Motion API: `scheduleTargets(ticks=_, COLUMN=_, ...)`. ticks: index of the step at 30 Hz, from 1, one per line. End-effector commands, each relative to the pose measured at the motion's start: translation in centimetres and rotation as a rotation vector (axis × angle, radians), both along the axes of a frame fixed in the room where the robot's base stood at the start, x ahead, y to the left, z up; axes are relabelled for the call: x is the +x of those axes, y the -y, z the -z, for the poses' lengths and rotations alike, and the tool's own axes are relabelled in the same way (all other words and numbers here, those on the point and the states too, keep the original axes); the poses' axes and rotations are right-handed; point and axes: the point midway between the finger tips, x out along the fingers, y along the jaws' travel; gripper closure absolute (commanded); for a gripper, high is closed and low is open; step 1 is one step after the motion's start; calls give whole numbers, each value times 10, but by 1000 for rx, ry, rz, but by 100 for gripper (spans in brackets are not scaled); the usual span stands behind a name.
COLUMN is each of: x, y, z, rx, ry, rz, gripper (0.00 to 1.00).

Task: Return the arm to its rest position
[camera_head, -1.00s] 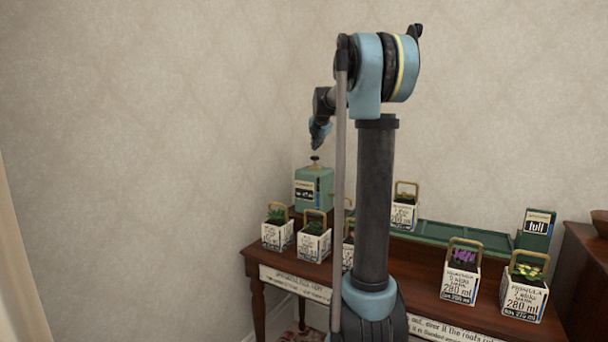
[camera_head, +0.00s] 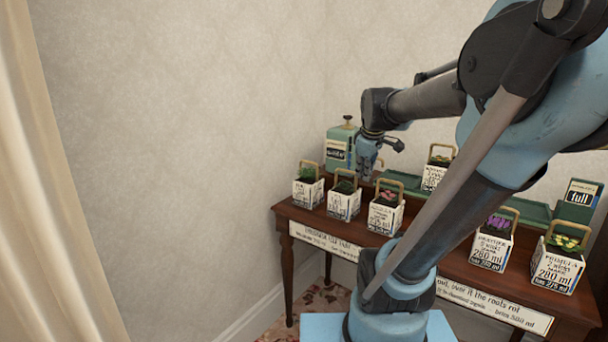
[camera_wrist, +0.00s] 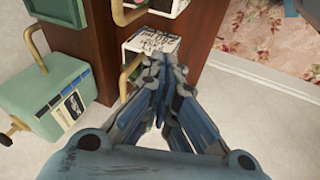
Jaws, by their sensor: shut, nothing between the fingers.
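My gripper (camera_wrist: 165,82) is shut and empty in the wrist view. Its blue-grey fingers come together in front of a white labelled plant box (camera_wrist: 150,45) with a brass handle; I cannot tell how far apart they are. In the head view my arm reaches over the table from the right. My gripper (camera_head: 368,165) hangs there above the plant boxes, close to the green canister (camera_head: 338,150). The canister also shows in the wrist view (camera_wrist: 55,95), left of my fingers. The fingertips are too small to make out in the head view.
Several plant boxes (camera_head: 343,203) with brass handles stand along the front of the wooden table (camera_head: 290,222). A green tray (camera_head: 410,183) lies behind them, with a green "full" box (camera_head: 577,205) at the right. A curtain (camera_head: 60,170) hangs at the left.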

Motion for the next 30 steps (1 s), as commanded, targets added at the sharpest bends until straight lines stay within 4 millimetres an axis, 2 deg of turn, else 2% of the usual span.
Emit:
scheduleTargets(ticks=1, x=-21, y=0, z=15, rx=28, ry=-19, rz=65, gripper=100)
scheduleTargets(ticks=9, x=-117, y=0, z=90, rx=169, ry=-125, rz=459, gripper=100)
scheduleTargets(ticks=15, x=-169, y=-1, z=137, rx=232, ry=-183, rz=701, gripper=100)
scheduleTargets(ticks=21, x=-190, y=-1, z=158, rx=256, ry=-205, rz=810, gripper=100)
scheduleTargets(ticks=30, x=-191, y=-1, z=159, rx=258, ry=-206, rz=820, gripper=100)
